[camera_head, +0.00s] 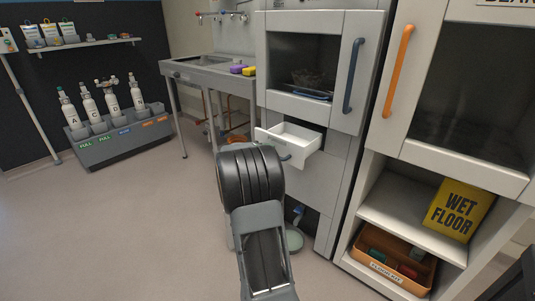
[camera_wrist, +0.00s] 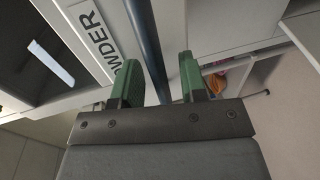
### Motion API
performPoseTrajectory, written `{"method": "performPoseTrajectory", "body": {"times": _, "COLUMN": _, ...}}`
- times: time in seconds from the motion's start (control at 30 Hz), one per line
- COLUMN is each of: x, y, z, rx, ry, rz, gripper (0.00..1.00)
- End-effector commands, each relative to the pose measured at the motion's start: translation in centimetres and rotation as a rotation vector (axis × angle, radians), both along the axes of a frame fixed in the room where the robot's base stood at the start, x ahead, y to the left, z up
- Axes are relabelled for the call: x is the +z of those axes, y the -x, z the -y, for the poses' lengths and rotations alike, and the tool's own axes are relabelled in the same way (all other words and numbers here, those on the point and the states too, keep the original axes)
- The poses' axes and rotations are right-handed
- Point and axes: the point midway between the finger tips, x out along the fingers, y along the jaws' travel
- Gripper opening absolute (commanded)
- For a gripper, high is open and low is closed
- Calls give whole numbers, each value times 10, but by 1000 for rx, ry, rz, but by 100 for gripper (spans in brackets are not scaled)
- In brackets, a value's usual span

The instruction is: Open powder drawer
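A white drawer (camera_head: 296,140) sticks out of the cabinet in the head view, and its inside looks empty. A bit of its dark handle (camera_head: 285,157) shows beside my arm. In the wrist view a panel labelled "POWDER" (camera_wrist: 97,35) lies at the upper left. A dark bar handle (camera_wrist: 145,30) runs down between the two green fingers of my gripper (camera_wrist: 160,85). The fingers are apart, with a gap between the bar and the right finger. My gripper is hidden behind my arm in the head view.
Above the drawer is a glass-fronted door with a blue handle (camera_head: 354,75). To the right, a cabinet door has an orange handle (camera_head: 398,70), above a shelf with a yellow "WET FLOOR" sign (camera_head: 458,209) and a floor kit bin (camera_head: 393,268). The floor at left is clear.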

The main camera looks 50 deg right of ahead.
Motion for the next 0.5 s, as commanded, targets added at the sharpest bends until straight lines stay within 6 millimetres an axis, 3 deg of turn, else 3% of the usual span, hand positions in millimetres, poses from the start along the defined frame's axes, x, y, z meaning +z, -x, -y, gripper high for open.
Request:
{"method": "performPoseTrajectory", "body": {"times": 0.27, "x": 2, "y": -1, "z": -5, "rx": 2, "ry": 0, "rz": 0, "gripper": 39}}
{"method": "performPoseTrajectory", "body": {"times": 0.5, "x": 12, "y": -1, "z": -43, "rx": 5, "ry": 0, "rz": 0, "gripper": 39}}
